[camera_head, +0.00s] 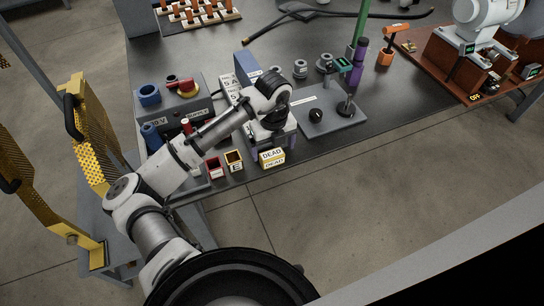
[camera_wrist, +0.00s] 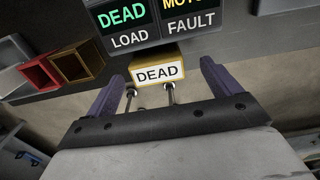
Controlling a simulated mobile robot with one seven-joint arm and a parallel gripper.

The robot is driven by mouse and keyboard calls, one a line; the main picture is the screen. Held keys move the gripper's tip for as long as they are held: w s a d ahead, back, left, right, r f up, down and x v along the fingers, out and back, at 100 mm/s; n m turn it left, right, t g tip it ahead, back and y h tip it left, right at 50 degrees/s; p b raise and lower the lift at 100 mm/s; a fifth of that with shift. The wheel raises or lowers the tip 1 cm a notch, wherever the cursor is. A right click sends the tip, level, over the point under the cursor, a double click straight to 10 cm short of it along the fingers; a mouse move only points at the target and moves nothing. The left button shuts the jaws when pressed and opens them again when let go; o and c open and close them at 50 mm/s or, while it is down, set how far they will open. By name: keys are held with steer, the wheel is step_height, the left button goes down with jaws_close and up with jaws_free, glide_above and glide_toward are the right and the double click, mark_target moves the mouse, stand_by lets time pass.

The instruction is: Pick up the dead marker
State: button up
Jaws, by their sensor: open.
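The dead marker (camera_head: 272,158) is a small yellow block with a white label reading DEAD. It stands at the front edge of the dark table. In the wrist view the dead marker (camera_wrist: 158,74) shows between and just beyond the tips of my gripper (camera_wrist: 158,88). My gripper (camera_head: 272,143) is open, with its two purple fingers spread to either side of the marker. In the wrist view I see no contact between fingers and marker. In the head view my wrist hides part of the area behind the marker.
A red open box (camera_head: 215,167) and a yellow-brown box (camera_head: 234,160) stand left of the marker. A display panel (camera_wrist: 155,22) reading DEAD LOAD and FAULT is behind it in the wrist view. A grey plate (camera_head: 331,109) with a knob lies to the right. The table edge is close.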

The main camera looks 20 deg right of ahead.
steer(key=shift+s+a+f, duration=0.1)
steer(key=shift+f, duration=0.85)
steer(key=shift+s+a+f, duration=0.1)
steer(key=shift+f, duration=0.85)
steer(key=c, duration=1.1)
steer(key=shift+r, duration=0.1)
